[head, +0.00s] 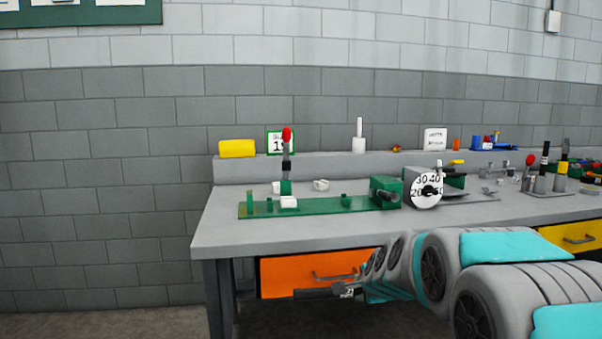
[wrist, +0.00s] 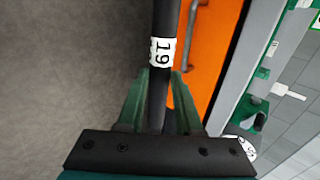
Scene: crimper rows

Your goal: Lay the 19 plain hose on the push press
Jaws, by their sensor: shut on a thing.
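The hose (wrist: 168,25) is black and straight, with a white label reading 19 and no other marking visible. My gripper (wrist: 163,82) is shut on it, with the green fingers on either side just below the label. The hose's ends are out of the wrist view. In the head view my arm hides most of the gripper, low in front of the bench by the orange drawer. The long green press (head: 320,205) on the bench's left part, apparently the push press, has an upright red-knobbed lever and a dark green block at its right end. No hose lies on it.
The grey bench (head: 240,232) has an orange drawer (head: 290,277) and a yellow drawer (head: 572,238). A white numbered dial (head: 426,190) stands right of the press. A yellow block (head: 237,148) and a card (head: 281,142) sit on the back ledge. Several tools crowd the right.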

